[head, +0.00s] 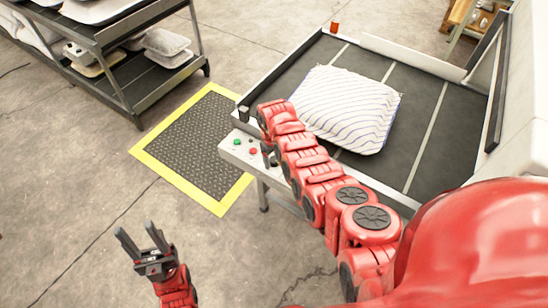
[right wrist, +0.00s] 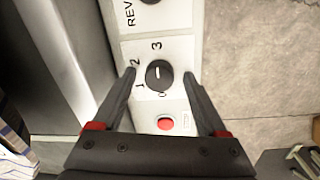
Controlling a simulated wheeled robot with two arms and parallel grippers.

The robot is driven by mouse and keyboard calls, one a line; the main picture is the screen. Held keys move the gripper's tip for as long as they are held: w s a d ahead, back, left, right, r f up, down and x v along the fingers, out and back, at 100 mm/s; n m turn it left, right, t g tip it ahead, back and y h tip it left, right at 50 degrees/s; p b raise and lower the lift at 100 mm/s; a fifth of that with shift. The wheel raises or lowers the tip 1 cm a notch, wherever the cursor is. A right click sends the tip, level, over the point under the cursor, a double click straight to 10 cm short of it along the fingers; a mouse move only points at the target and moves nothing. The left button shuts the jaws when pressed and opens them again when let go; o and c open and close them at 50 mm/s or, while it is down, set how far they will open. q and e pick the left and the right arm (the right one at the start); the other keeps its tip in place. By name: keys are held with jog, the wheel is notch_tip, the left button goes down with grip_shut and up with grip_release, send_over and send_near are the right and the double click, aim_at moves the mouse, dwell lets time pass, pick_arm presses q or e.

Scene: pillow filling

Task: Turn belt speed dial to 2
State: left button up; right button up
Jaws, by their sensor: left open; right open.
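The belt speed dial (right wrist: 159,74) is a round black knob on a white panel with the numbers 0, 1, 2 and 3 around its left side. A short white mark shows on the knob, but I cannot tell which number it points to. My right gripper (right wrist: 160,77) is open, with one finger on each side of the dial and gaps between. In the head view my right arm reaches the control box (head: 231,151), and the dial is hidden there. My left gripper (head: 140,246) is open and empty, low at the left, away from the box.
A red button (right wrist: 165,122) sits below the dial; another black knob (right wrist: 150,1) marked REV is above. A green button (head: 237,142) shows on the box. A striped pillow (head: 345,108) lies on the dark conveyor belt (head: 425,125). A yellow-edged mat (head: 195,145) and a shelf rack (head: 115,85) stand left.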

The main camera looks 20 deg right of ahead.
grip_shut()
dwell(0.4)
